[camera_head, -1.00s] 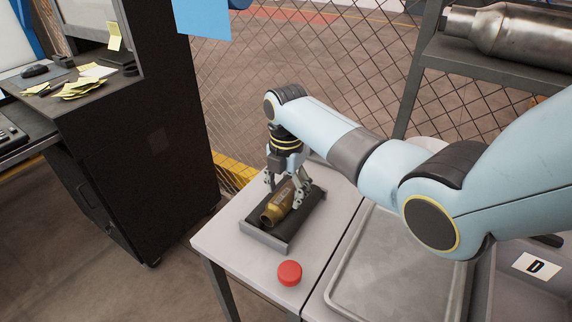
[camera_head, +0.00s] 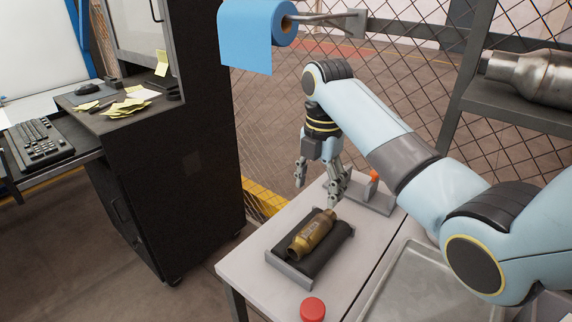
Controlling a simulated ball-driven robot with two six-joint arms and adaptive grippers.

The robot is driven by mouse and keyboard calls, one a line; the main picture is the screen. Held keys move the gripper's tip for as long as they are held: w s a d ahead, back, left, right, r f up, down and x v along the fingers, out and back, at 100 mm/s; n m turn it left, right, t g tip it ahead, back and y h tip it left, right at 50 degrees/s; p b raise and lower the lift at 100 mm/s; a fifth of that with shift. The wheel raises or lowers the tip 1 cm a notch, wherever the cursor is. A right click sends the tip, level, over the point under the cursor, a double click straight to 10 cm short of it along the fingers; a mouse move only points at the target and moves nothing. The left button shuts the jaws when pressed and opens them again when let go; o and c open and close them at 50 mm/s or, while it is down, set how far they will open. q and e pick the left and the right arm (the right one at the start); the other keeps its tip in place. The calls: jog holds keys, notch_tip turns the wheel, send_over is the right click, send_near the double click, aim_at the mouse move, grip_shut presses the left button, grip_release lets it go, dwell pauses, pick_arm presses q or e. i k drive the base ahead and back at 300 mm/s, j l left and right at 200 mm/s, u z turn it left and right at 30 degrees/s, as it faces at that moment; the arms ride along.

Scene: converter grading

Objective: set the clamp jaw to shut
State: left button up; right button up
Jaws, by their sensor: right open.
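My right gripper (camera_head: 317,188) is open and empty. It hangs above and behind a brass-coloured converter (camera_head: 312,236), apart from it. The converter lies in a dark cradle with grey end walls (camera_head: 288,272) on the light table. A grey fixture (camera_head: 374,199) with an orange tip (camera_head: 374,175) stands at the back right of the table, partly behind my gripper and arm. It may be the clamp; whether its jaw is open or shut cannot be told. My left gripper is not in view.
A red round button (camera_head: 312,309) is at the table's front. A metal tray (camera_head: 405,285) lies to the right, partly under my arm. A black cabinet (camera_head: 190,150) stands left, a mesh fence behind. A shelf with a silver converter (camera_head: 530,75) is at upper right.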

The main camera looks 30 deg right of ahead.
aim_at(371, 188)
jog(key=k+j, duration=0.8)
